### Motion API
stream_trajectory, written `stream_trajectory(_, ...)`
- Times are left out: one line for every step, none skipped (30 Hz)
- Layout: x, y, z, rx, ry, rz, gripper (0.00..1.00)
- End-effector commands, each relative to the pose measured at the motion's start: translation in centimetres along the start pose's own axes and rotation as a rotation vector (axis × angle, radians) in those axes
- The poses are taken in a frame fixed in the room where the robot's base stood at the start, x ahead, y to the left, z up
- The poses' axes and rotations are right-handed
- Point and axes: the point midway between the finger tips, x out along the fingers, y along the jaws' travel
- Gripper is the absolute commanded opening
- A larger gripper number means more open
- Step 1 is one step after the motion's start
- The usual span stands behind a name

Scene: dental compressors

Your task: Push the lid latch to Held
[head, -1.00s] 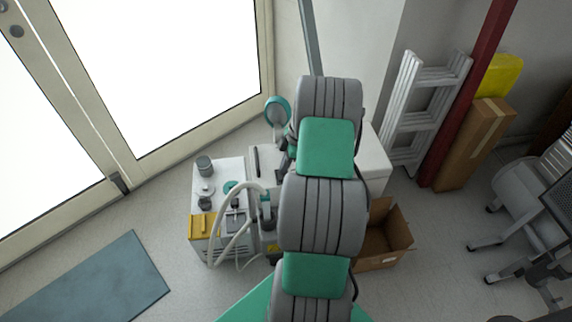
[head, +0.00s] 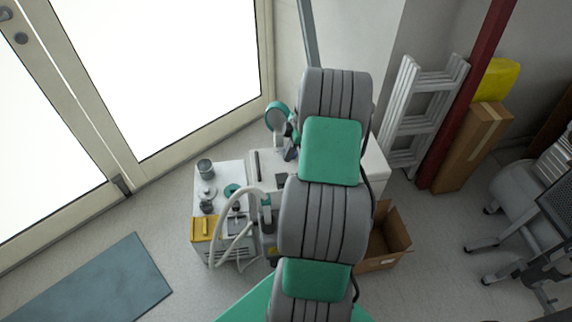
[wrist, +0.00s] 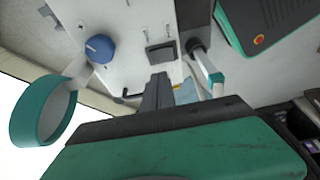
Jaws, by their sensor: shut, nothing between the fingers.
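In the wrist view my gripper (wrist: 157,82) is shut and empty, its dark fingers pointing at a pale panel (wrist: 128,20). Just beyond the fingertips on that panel is a small dark rectangular piece (wrist: 160,51); I cannot tell whether it is the lid latch or whether the fingers touch it. A blue round knob (wrist: 99,48) is to its left. A "Held" marking is not readable. In the head view my arm hides the gripper and part of the white equipment (head: 262,160) behind it.
A teal ring-shaped part (wrist: 43,112) stands left of my gripper, and a pale tube with a teal band (wrist: 214,77) is at right. A white compressor cabinet (head: 232,175) with a yellow piece (head: 203,229) and hoses is left of my arm. An open cardboard box (head: 385,250) lies right.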

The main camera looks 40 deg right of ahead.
Motion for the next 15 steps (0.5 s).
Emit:
stream_trajectory(-1.3,0.3,0.0,0.0,-0.002,0.004,0.0)
stream_trajectory(-1.9,0.4,0.0,0.001,-0.001,0.003,0.0)
stream_trajectory(-2.8,0.6,0.0,-0.001,-0.001,0.003,0.0)
stream_trajectory(-3.3,0.7,0.0,0.0,-0.001,0.003,0.0)
stream_trajectory(-3.8,0.8,0.1,0.0,-0.001,0.003,0.0)
stream_trajectory(-4.4,0.8,0.0,0.001,0.0,0.001,0.0)
stream_trajectory(-4.7,0.9,0.0,0.0,0.0,0.001,0.0)
stream_trajectory(-5.0,1.0,0.0,0.0,0.0,0.002,0.0)
stream_trajectory(-5.2,1.0,0.0,0.0,0.0,0.001,0.0)
stream_trajectory(-5.4,1.0,0.0,0.0,0.0,0.001,0.0)
stream_trajectory(-5.5,1.0,0.0,0.0,0.0,0.0,0.0)
stream_trajectory(-5.5,1.1,0.0,0.0,0.0,0.0,0.0)
stream_trajectory(-5.6,1.1,0.0,0.0,0.0,0.0,0.0)
stream_trajectory(-5.6,1.1,0.0,0.0,0.0,0.0,0.0)
stream_trajectory(-5.5,1.1,0.0,0.0,0.0,0.0,0.0)
